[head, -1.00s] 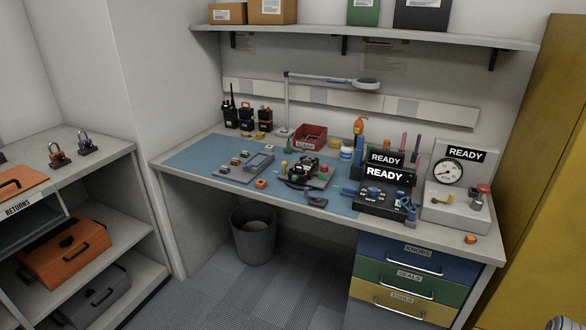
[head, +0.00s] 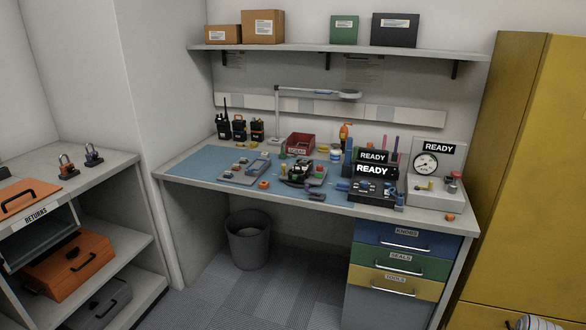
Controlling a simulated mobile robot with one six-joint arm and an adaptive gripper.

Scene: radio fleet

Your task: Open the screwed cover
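A grey tray (head: 236,177) with small parts lies on the blue mat (head: 196,161) on the workbench. A black test unit (head: 375,188) marked READY stands further right. A screwed cover cannot be picked out for certain at this distance. My gripper is not in view; only a pale rounded piece, perhaps part of my arm, shows at the bottom right edge.
Handheld radios (head: 239,128) stand at the bench's back left, near a lamp (head: 277,110) and red bin (head: 299,143). A gauge box (head: 437,186) stands right. Drawers (head: 400,262) and a bin (head: 248,240) are below. A yellow cabinet (head: 535,150) borders the right. Floor in front is clear.

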